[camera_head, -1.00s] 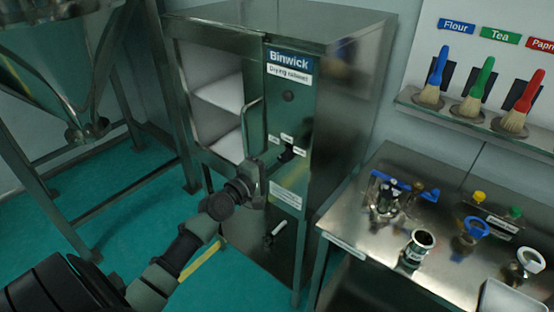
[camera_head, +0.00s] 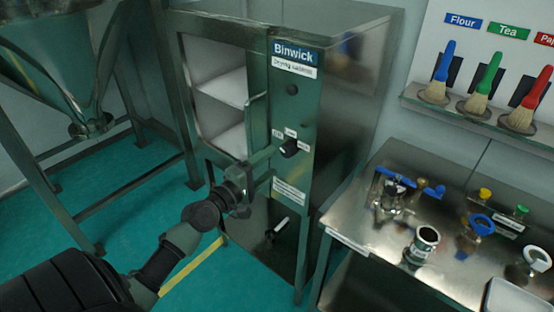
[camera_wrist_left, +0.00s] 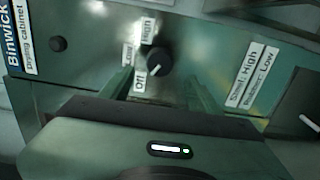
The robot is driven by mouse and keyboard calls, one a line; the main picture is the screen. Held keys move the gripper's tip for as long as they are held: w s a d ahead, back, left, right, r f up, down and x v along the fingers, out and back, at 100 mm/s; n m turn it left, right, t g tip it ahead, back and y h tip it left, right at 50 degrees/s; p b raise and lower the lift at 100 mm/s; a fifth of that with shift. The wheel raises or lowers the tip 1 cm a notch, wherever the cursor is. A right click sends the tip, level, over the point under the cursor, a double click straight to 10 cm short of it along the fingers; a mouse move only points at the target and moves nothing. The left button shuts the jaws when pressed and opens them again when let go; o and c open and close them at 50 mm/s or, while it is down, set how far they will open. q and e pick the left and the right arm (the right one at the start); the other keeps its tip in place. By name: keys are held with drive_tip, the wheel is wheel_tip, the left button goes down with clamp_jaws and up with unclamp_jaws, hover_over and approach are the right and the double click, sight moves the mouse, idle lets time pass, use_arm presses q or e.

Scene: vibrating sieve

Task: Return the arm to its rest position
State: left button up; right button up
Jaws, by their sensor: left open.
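My left gripper (camera_head: 270,165) is in front of the drying cabinet (camera_head: 345,110). Its two fingers are apart, with nothing held between them. The upper finger shows close to the black knob (camera_head: 289,147) on the cabinet's panel; the head view does not show clearly whether they touch. In the left wrist view, the open fingers (camera_wrist_left: 158,85) point at the panel, and the knob (camera_wrist_left: 160,60) appears beyond and between them. Labels reading Off and High stand around the knob. My left arm reaches in from the lower left. My right gripper is not in view.
A steel hopper on a frame (camera_head: 45,180) stands at left. Green floor (camera_head: 130,225) is clear between hopper and cabinet.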

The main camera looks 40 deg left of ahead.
use_arm(q)
drive_tip(key=shift+s+a, duration=0.1)
drive_tip(key=shift+s, duration=1.05)
drive_tip(key=s+f+m+g+y, duration=0.1)
drive_tip(key=s+f+m+g, duration=0.15)
drive_tip(key=f, duration=0.95)
drive_tip(key=s+f+m+g+y, duration=0.1)
drive_tip(key=f+g, duration=0.2)
drive_tip(key=f, duration=1)
drive_tip(key=s+d+f+m+g, duration=0.2)
drive_tip(key=s+f, duration=0.3)
drive_tip(key=f, duration=0.3)
drive_tip(key=s+d+f+m+g, duration=0.1)
drive_tip(key=s+f+m+g, duration=0.1)
drive_tip(key=s+f, duration=0.45)
drive_tip(key=s+d+f+m+g, duration=0.2)
drive_tip(key=s+d+f+m, duration=0.2)
drive_tip(key=s+f, duration=0.3)
drive_tip(key=s+d+f+m+g, duration=0.3)
drive_tip(key=s+f, duration=0.4)
drive_tip(key=s, duration=0.5)
drive_tip(key=s+d+f+m+g+b, duration=0.1)
drive_tip(key=s+d+f+m, duration=0.4)
drive_tip(key=s, duration=0.5)
wheel_tip(320, 180, down, 2)
drive_tip(key=shift+s+d+f+g, duration=0.15)
drive_tip(key=shift+s+g, duration=0.2)
drive_tip(key=shift+g, duration=0.4)
